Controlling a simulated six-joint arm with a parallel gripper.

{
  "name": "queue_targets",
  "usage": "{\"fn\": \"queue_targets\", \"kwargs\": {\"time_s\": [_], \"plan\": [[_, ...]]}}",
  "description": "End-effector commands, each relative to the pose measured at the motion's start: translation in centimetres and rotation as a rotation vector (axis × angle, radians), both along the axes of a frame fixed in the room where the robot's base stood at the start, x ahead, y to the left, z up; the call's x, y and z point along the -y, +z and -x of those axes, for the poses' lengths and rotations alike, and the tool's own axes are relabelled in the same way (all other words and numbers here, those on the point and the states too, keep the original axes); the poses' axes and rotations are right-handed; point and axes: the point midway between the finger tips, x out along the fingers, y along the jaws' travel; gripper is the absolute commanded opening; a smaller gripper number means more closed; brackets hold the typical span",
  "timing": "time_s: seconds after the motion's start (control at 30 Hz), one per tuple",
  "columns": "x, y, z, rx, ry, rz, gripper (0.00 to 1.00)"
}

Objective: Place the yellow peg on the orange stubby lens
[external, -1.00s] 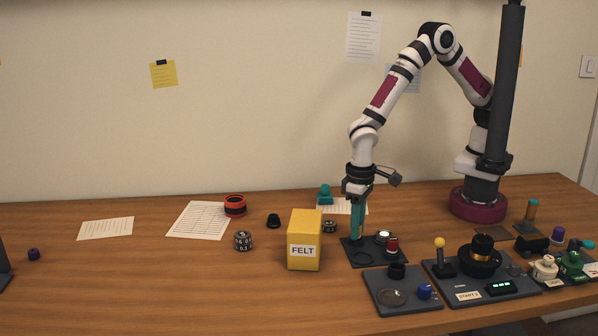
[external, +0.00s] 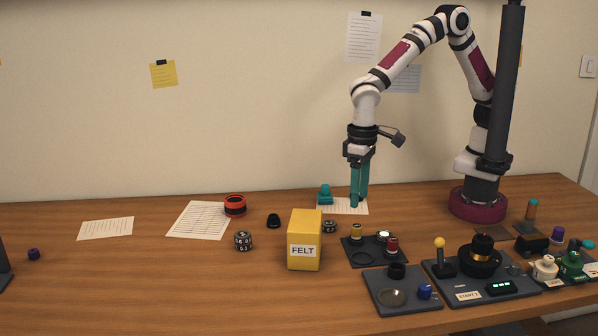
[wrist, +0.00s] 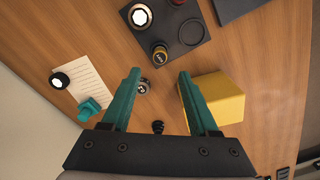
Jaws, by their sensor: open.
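My gripper (external: 358,200) is open and empty, raised above the back of the table. Its teal fingers also show in the wrist view (wrist: 158,78), spread apart with bare wood and small parts below. A small yellow-banded piece, probably the yellow peg (external: 356,232), stands upright on the dark mat (external: 352,250); it also shows in the wrist view (wrist: 160,53), ahead of the fingers and apart from them. A black-and-orange lens (external: 481,253) sits on the right station.
A yellow FELT box (external: 304,240) stands left of the mat. A white-topped piece (external: 384,237) and a red piece (external: 391,247) share the mat. A teal piece (external: 325,194) stands by the paper. The left front table is mostly clear.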

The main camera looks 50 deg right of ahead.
Motion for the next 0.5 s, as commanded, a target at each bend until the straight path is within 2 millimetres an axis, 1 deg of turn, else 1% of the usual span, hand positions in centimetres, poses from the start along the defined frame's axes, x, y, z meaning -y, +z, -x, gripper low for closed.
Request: {"fn": "queue_targets", "kwargs": {"time_s": [0.03,0.1,0.2,0.3,0.43,0.47,0.5], "plan": [[-0.1,1.5,0.0,0.003,-0.001,-0.005,0.60],[-0.1,3.3,0.0,0.002,0.000,-0.004,0.60],[0.0,5.1,0.0,0.002,0.000,-0.001,0.60],[0.0,6.1,0.0,0.001,0.000,-0.001,0.60],[0.1,6.4,0.0,0.000,0.000,0.001,0.60],[0.2,6.5,-0.1,-0.001,-0.003,0.001,0.60],[1.0,6.9,-0.5,-0.003,-0.016,-0.001,0.60]]}}
